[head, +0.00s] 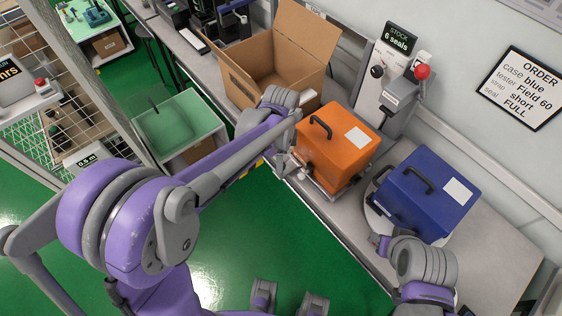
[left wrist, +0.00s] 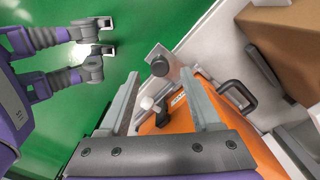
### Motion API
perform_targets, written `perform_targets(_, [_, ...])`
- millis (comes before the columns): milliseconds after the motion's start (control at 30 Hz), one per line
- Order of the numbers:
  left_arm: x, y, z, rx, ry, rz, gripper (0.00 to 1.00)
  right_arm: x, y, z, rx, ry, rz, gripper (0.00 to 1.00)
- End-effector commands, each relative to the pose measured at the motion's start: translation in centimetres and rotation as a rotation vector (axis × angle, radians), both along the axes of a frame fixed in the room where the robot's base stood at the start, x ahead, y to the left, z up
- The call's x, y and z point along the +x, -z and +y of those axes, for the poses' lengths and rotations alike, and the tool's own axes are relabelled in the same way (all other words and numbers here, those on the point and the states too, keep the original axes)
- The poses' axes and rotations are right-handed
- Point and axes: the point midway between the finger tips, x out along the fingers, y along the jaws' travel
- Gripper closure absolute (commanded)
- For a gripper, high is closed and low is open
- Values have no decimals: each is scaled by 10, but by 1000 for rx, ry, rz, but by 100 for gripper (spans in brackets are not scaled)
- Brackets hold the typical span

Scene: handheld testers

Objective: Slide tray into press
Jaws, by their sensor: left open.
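An orange case (head: 335,147) with a black handle sits on a grey metal tray (head: 322,190) at the bench's front edge. The press (head: 398,92), a grey machine with a red-knobbed lever, appears to stand just behind it. My left gripper (head: 284,160) is at the near left side of the case.
A blue case (head: 425,195) stands on a round white plate (head: 373,218) to the right. An open cardboard box (head: 265,65) stands to the left on the bench. A wall sign (head: 525,88) reads blue case. Green floor lies in front.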

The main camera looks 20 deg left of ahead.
Motion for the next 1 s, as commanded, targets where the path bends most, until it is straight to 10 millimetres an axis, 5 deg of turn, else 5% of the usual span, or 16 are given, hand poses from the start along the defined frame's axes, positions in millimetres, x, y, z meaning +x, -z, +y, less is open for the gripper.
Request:
perform_targets(200, [0,26,0,0,-1,0,35,-1,3,0,0,0,1,56])
perform_targets(567, [0,30,0,0,-1,-1,35,-1,3,0,0,0,1,56])
perform_targets(900, [0,30,0,0,-1,-1,97,-1,3,0,0,0,1,56])
perform_targets(1000, [0,30,0,0,-1,-1,100,-1,3,0,0,0,1,56])
